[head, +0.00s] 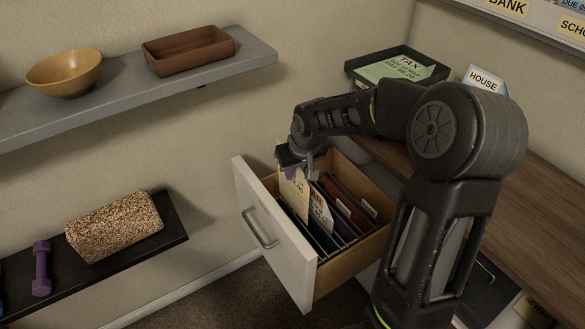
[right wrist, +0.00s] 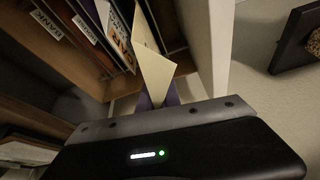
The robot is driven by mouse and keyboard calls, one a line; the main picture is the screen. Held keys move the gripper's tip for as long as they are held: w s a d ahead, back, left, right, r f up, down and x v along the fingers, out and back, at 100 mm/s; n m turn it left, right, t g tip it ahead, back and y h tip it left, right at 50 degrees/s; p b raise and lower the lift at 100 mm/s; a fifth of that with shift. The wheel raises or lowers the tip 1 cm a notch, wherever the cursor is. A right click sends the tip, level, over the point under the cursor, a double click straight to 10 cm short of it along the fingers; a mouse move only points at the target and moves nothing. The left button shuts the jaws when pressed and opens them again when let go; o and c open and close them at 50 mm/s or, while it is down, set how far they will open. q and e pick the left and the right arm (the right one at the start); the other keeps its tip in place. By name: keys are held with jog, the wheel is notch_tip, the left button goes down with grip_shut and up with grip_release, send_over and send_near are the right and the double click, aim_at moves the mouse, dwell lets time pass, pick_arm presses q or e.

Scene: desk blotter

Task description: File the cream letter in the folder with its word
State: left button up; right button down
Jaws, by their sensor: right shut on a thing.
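The cream letter (head: 293,191) stands steeply in the open drawer, near the white front panel (head: 268,237). In the right wrist view the letter (right wrist: 155,72) reaches down among the folders; I cannot read its word or tell which folder it is in. My right gripper (head: 297,163) is over the drawer, shut on the letter's top edge. Several dark folders (head: 345,205) hang in the drawer with white tabs. One tab (right wrist: 46,24) reads BANK in the right wrist view. Another white paper (right wrist: 117,40) with large letters stands beside the cream letter. My left gripper is out of view.
A black tray (head: 352,66) holds a green TAX letter (head: 398,69). A HOUSE card (head: 486,80) stands on the wooden desk (head: 535,180), partly behind my arm. At left, shelves hold a bowl (head: 64,73), a brown tray (head: 190,50), a speckled block (head: 114,226) and a purple dumbbell (head: 41,268).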

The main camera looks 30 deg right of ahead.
jog(key=shift+r, duration=0.1)
jog(key=b, duration=0.3)
send_over(294, 207)
jog(key=shift+w+f, duration=0.15)
jog(key=shift+f, duration=0.95)
jog(key=shift+w+f, duration=0.1)
jog(key=shift+f, duration=1)
jog(key=shift+b, duration=0.3)
jog(key=shift+f+b, duration=2.95)
jog(key=shift+f, duration=0.95)
jog(key=shift+f+b, duration=0.9)
jog(key=shift+f, duration=0.25)
jog(key=shift+s+f, duration=0.1)
